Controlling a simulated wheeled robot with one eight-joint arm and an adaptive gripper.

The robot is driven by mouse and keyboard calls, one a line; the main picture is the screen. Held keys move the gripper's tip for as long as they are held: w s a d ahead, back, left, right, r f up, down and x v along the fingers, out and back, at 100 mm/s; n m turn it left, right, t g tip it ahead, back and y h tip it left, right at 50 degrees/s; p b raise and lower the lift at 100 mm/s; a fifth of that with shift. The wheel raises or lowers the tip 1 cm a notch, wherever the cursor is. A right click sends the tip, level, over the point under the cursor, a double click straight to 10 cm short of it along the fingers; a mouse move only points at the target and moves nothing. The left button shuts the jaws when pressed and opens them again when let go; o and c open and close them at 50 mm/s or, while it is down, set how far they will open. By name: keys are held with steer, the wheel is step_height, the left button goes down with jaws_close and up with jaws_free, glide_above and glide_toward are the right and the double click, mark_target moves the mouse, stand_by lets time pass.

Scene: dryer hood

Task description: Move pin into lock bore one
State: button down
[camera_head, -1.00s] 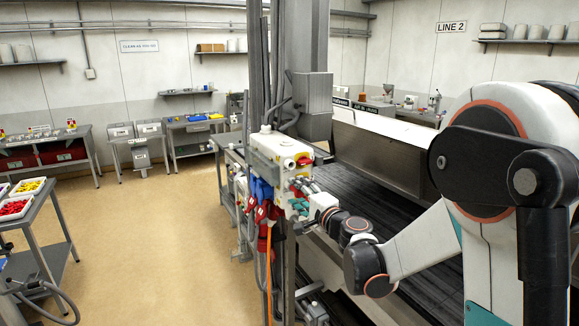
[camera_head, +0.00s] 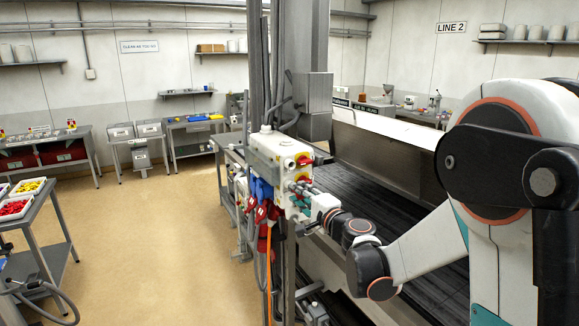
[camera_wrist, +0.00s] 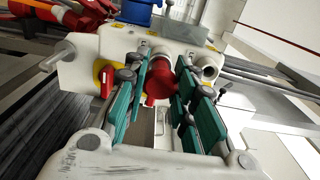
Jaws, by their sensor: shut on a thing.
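My gripper (camera_head: 298,192) is at the front of a white control box (camera_head: 272,150), its fingers pointing at the box face. In the wrist view, the teal finger pads (camera_wrist: 162,85) stand on both sides of a red piece (camera_wrist: 158,83), and the gripper is shut on it. I cannot tell whether this piece is the pin or a part fixed to the box. A red handle on a yellow plate (camera_wrist: 106,79) is just left of the fingers. A round grey-white fitting (camera_wrist: 207,66) is to the right. I cannot make out lock bore one for certain.
Red and blue items (camera_head: 262,196) and an orange cable (camera_head: 269,265) hang beside the box. A grey column (camera_head: 284,60) rises behind it. A dark conveyor bed (camera_head: 390,182) lies to the right.

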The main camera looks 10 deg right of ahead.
steer(key=shift+s+d, duration=0.15)
steer(key=shift+s, duration=0.3)
steer(key=shift+s+d, duration=0.1)
steer(key=shift+s, duration=0.25)
steer(key=shift+s+d+b, duration=0.1)
steer(key=shift+s+b, duration=0.25)
steer(key=shift+b, duration=0.15)
stand_by(0.5)
steer(key=v, duration=0.3)
steer(key=shift+s+d+b, duration=0.1)
steer(key=shift+s+b, duration=0.1)
steer(key=shift+b, duration=0.1)
stand_by(0.4)
steer(key=v, duration=1)
stand_by(0.4)
